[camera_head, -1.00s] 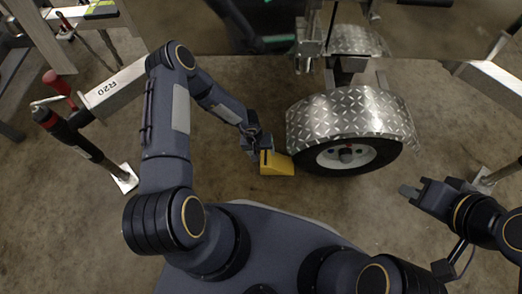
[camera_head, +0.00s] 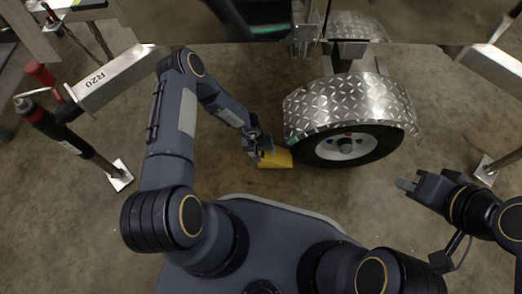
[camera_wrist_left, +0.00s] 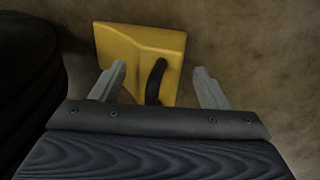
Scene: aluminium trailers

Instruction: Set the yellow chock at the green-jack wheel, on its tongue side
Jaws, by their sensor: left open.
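The yellow chock (camera_head: 276,159) lies on the floor just left of the wheel (camera_head: 346,148) in the head view; whether it touches the tyre is hard to tell. The wheel is under a silver tread-plate fender (camera_head: 350,103). My left gripper (camera_head: 260,154) is at the chock's left end. In the left wrist view, the chock (camera_wrist_left: 140,48) is ahead of my open left gripper (camera_wrist_left: 158,82), its black handle (camera_wrist_left: 155,82) between the two fingers with gaps on both sides. A dark tyre (camera_wrist_left: 25,75) fills the left edge. My right gripper (camera_head: 405,186) is away from the wheel, its jaw opening unclear.
A jack with a red handle (camera_head: 40,74) and a white foot plate (camera_head: 120,175) stands at the left, by a beam marked R20 (camera_head: 110,76). Another foot (camera_head: 486,170) is at the right. The trailer frame spans the top. Bare floor lies around the chock.

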